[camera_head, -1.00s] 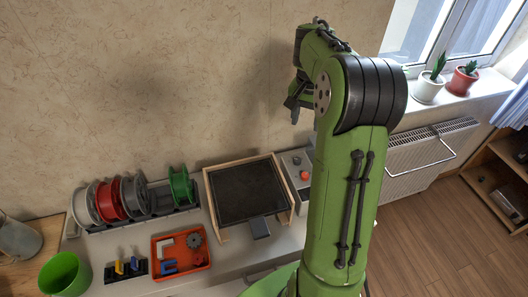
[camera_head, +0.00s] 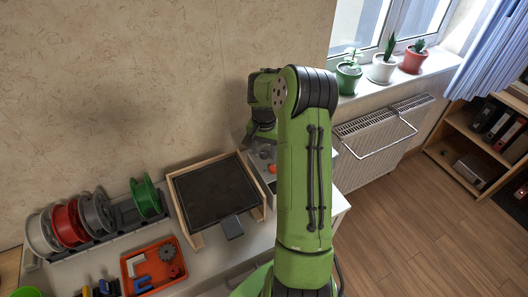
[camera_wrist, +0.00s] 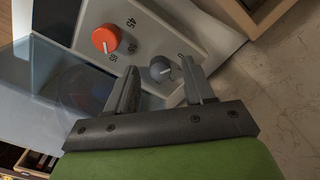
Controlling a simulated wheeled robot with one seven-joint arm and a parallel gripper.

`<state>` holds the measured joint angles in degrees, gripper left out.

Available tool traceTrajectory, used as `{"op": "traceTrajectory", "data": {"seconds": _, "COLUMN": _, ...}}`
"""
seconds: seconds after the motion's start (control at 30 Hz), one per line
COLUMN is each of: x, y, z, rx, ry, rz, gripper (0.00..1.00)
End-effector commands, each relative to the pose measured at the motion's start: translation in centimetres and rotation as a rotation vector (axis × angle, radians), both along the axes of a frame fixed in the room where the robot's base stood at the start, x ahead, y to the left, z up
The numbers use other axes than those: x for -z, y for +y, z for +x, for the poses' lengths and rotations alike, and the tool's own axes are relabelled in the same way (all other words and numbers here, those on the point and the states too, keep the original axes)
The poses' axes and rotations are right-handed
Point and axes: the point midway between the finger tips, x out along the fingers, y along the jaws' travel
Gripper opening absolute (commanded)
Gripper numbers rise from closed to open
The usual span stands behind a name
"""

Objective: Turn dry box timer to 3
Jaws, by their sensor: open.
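A light control panel (camera_wrist: 152,28) fills the top of the wrist view. A grey knob (camera_wrist: 160,70) with a pale pointer line sits lower right, near a mark that looks like 0. My gripper (camera_wrist: 160,65) is open, with one finger on each side of the grey knob in the picture. I cannot tell whether they touch it. In the head view the orange knob (camera_head: 272,168) shows below my gripper (camera_head: 252,138), and my arm hides part of the panel.
A wooden-framed dark plate (camera_head: 213,192) stands left of the panel. Further left are spools (camera_head: 68,224) on a rack and an orange tray (camera_head: 152,268) of small parts. The wall is close behind; a radiator (camera_head: 380,135) and potted plants (camera_head: 383,68) are at right.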

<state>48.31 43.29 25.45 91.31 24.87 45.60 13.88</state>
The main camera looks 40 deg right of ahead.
Motion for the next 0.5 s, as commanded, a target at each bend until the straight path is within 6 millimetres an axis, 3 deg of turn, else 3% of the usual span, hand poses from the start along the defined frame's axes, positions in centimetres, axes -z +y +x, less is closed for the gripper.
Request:
{"op": "traceTrajectory", "data": {"seconds": 0.3, "x": 0.43, "y": -0.02, "z": 0.02, "rx": 0.000, "ry": -0.002, "rz": -0.001, "gripper": 0.51}}
{"op": "traceTrajectory", "data": {"seconds": 0.5, "x": 0.42, "y": -0.02, "z": 0.02, "rx": 0.000, "ry": -0.001, "rz": -0.002, "gripper": 0.21}}
